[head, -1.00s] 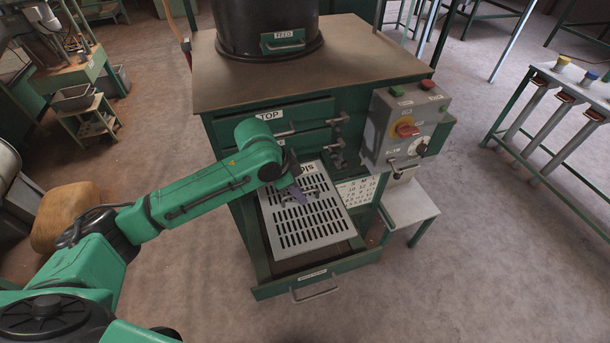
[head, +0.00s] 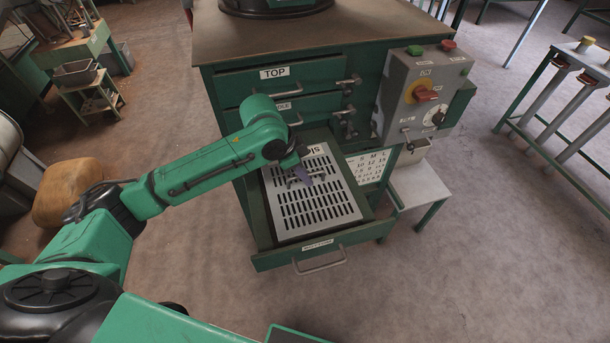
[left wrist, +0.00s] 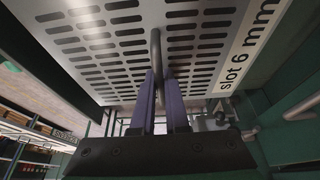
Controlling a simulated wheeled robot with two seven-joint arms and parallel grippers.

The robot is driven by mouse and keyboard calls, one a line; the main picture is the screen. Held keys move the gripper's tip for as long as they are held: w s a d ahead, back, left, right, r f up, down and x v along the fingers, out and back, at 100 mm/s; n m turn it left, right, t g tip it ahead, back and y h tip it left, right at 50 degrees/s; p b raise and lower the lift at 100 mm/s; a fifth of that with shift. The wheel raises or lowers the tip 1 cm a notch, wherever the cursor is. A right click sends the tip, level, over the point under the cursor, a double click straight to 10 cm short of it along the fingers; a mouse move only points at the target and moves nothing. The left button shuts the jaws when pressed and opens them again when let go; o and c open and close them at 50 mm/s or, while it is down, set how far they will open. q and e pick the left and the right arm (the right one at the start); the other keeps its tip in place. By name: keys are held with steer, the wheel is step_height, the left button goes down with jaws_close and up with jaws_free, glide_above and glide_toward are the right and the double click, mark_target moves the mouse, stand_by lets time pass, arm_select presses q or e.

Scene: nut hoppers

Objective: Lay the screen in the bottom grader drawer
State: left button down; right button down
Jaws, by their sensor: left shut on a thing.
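The screen (head: 325,215) is a grey slotted plate with a bar handle and a "slot 6 mm" label, which shows in the left wrist view (left wrist: 248,45). My left gripper (head: 303,177) is shut on the screen's handle (left wrist: 156,50), with its purple fingers on both sides of it. The bottom drawer (head: 262,262) is pulled out, with its front handle facing me. The screen lies over the drawer opening, within its walls and roughly level. I cannot tell whether it touches the drawer's supports. My right gripper is not in view.
The top drawer (head: 235,82) and the middle drawer (head: 240,117) above are shut, with latches at their right. A control box (head: 405,90) and a small side shelf (head: 420,182) stand right of the cabinet. The floor in front is clear.

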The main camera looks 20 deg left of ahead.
mark_target(304, 185)
arm_select(q)
steer(key=shift+f+b, duration=0.55)
steer(key=shift+f, duration=1.6)
steer(key=c, duration=0.8)
jaws_free()
steer(key=shift+c, duration=0.2)
steer(key=v, duration=1.4)
steer(key=shift+s+r, duration=0.2)
steer(key=shift+r, duration=0.05)
steer(key=shift+a, duration=0.1)
